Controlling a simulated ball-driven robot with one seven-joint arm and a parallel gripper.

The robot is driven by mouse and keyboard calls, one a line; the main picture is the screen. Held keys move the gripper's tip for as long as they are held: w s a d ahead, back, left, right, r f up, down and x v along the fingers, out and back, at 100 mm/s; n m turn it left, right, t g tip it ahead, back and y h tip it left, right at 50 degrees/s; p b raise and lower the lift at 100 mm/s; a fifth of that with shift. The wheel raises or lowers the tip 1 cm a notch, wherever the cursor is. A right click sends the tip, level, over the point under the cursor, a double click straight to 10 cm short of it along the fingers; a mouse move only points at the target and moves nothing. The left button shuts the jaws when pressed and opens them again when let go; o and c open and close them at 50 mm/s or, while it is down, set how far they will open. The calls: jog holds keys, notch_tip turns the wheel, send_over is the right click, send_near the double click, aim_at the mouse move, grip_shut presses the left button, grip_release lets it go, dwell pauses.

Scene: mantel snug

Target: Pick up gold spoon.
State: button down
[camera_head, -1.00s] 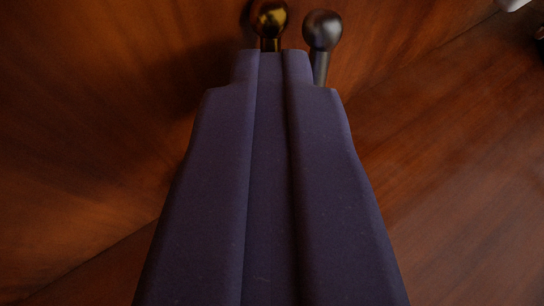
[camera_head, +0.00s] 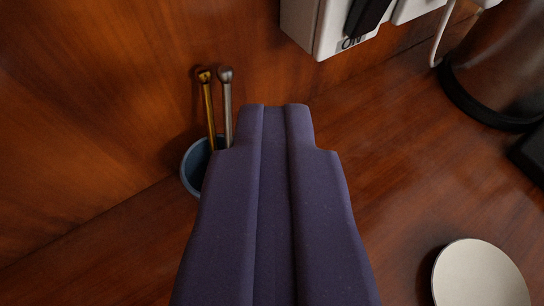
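The gold spoon (camera_head: 208,109) stands nearly upright in a small blue cup (camera_head: 188,168), its rounded end up and its lower part hidden in the cup. A similar silver-grey utensil (camera_head: 227,106) stands close on its right. My purple gripper (camera_head: 274,107) points forward, to the right of both utensils. No background shows between its fingers, so it looks shut, and nothing is seen in it. Its left side hides part of the cup.
A wooden wall rises behind the cup. A white switch box (camera_head: 322,22) marked "ON" is on it at upper right. A dark rounded vessel (camera_head: 495,75) with a black base stands at right. A pale round disc (camera_head: 478,277) lies at lower right. The wooden surface between is clear.

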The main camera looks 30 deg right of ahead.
jog(key=s+p, duration=0.9)
jog(key=s, duration=0.2)
jog(key=shift+p, duration=0.4)
jog(key=shift+c, duration=1.9)
grip_release()
